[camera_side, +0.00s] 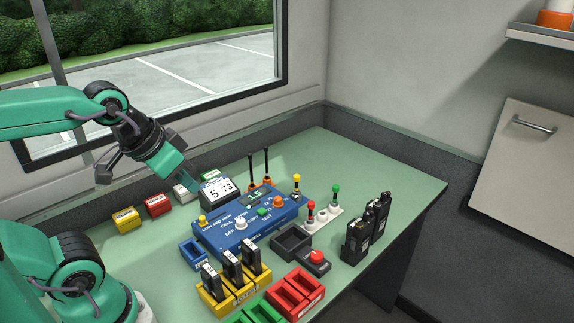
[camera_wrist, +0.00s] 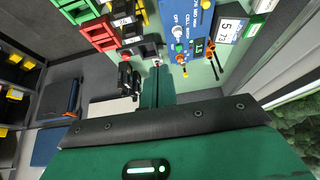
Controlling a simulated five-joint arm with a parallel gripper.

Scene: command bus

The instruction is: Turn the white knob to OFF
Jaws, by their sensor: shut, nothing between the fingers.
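The white knob (camera_side: 240,223) stands on the blue tester panel (camera_side: 222,238), among printed labels that include OFF and CELL. The white knob also shows in the wrist view (camera_wrist: 177,31), with the OFF label beside it. The knob is too small to tell which label it points at. My gripper (camera_side: 188,190) is shut and empty, above the back of the table, left of the knob and apart from it. In the wrist view its closed green fingers (camera_wrist: 157,68) point toward the table.
A display reading 5 73 (camera_side: 218,191) stands just behind the panel, close to my gripper. Yellow battery holders (camera_side: 238,291), red bins (camera_side: 296,295), a red button box (camera_side: 314,262) and black radios (camera_side: 360,238) stand in front and to the right. The right back table is clear.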

